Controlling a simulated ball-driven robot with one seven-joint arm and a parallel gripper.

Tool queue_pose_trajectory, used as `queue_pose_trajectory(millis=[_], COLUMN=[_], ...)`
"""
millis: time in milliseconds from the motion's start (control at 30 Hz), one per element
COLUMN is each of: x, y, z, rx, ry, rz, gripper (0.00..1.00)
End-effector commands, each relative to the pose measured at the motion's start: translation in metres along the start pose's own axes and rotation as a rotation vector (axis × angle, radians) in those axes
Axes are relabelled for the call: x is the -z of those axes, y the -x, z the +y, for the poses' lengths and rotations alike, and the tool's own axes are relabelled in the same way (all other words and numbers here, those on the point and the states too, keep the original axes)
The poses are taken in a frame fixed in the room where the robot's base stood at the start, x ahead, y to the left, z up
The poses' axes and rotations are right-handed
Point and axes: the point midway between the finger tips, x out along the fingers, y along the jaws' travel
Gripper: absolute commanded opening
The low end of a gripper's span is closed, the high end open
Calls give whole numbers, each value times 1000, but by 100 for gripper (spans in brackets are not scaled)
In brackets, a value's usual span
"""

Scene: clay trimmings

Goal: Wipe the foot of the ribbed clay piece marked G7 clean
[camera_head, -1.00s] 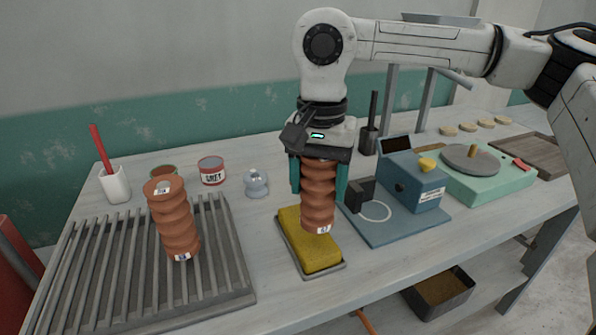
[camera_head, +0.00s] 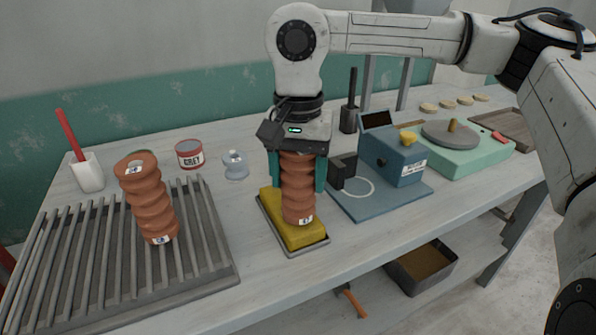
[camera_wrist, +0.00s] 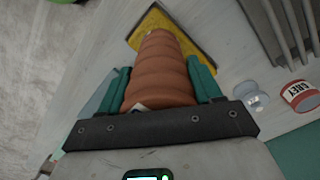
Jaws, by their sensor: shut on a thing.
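My gripper (camera_head: 297,172) is shut on a ribbed terracotta clay piece (camera_head: 298,190), held upright between its green fingers. A small white label sits near the piece's foot; its writing is too small to read. The piece also fills the middle of the wrist view (camera_wrist: 160,75). Its foot is over the yellow sponge (camera_head: 309,235), which lies in a shallow grey tray (camera_head: 306,252). I cannot tell whether the foot touches the sponge. A second ribbed clay piece (camera_head: 148,197) with labels at top and foot stands, leaning in the picture, on the slatted rack.
The slatted grey rack (camera_head: 86,262) fills the left. Behind stand a white pot with a red handle (camera_head: 87,172), a GREY tin (camera_head: 189,154) and a clear jar (camera_head: 235,165). A blue device (camera_head: 399,163) and green wheel unit (camera_head: 468,152) stand to the right.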

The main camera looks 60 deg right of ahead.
Motion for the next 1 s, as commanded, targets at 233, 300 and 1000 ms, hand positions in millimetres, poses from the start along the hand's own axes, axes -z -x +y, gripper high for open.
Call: queue_pose_trajectory(millis=[233,300,1000], x=[0,0,0], y=[1,1,-6], z=[0,0,0], rx=[1,1,1], ry=[0,0,0], rz=[0,0,0], gripper=[8,8,8])
